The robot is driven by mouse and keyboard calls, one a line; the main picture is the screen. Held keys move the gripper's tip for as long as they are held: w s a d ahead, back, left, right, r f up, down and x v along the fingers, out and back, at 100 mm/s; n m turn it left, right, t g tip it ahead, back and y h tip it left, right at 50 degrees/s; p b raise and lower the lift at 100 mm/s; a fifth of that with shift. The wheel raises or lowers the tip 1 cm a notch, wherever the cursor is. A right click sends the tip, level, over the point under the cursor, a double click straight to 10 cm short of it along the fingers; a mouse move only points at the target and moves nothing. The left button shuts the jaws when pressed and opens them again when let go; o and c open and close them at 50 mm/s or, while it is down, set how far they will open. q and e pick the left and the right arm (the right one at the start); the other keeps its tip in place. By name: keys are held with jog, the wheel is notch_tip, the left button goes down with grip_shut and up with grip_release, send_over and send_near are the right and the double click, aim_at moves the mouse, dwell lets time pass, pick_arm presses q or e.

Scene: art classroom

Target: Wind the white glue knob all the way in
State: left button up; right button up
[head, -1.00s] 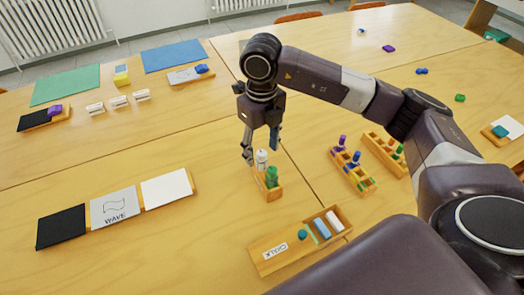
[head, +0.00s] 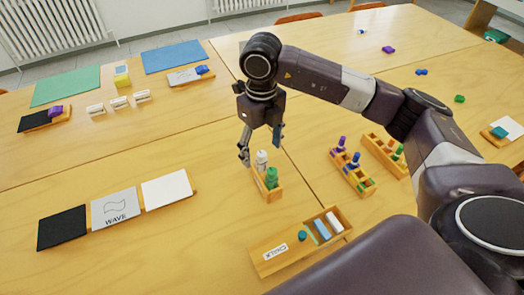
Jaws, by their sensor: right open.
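The white glue bottle (head: 262,160) with its knob on top stands upright in a small wooden holder (head: 268,193). A green bottle (head: 271,177) stands beside it in the same holder, nearer to me. My right gripper (head: 260,146) is open, pointing down, with its fingers spread to the left and right just above and behind the white knob. Whether a finger touches the knob cannot be told. My left gripper is not in view.
A chalk tray (head: 272,262) lies in front. Wooden racks (head: 345,172) with coloured pieces stand to the right. A board with black, grey and white cards (head: 114,207) lies left. The table between the board and the holder is clear.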

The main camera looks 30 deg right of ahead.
jog(key=shift+r+p, duration=0.5)
jog(key=shift+r, duration=0.45)
jog(key=shift+r+p, duration=0.6)
jog(key=shift+r, duration=0.4)
jog(key=shift+r+p, duration=0.45)
jog(key=shift+r, duration=0.35)
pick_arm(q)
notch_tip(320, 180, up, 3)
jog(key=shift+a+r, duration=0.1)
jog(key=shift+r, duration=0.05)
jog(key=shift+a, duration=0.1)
pick_arm(e)
jog(key=shift+s+f, duration=0.1)
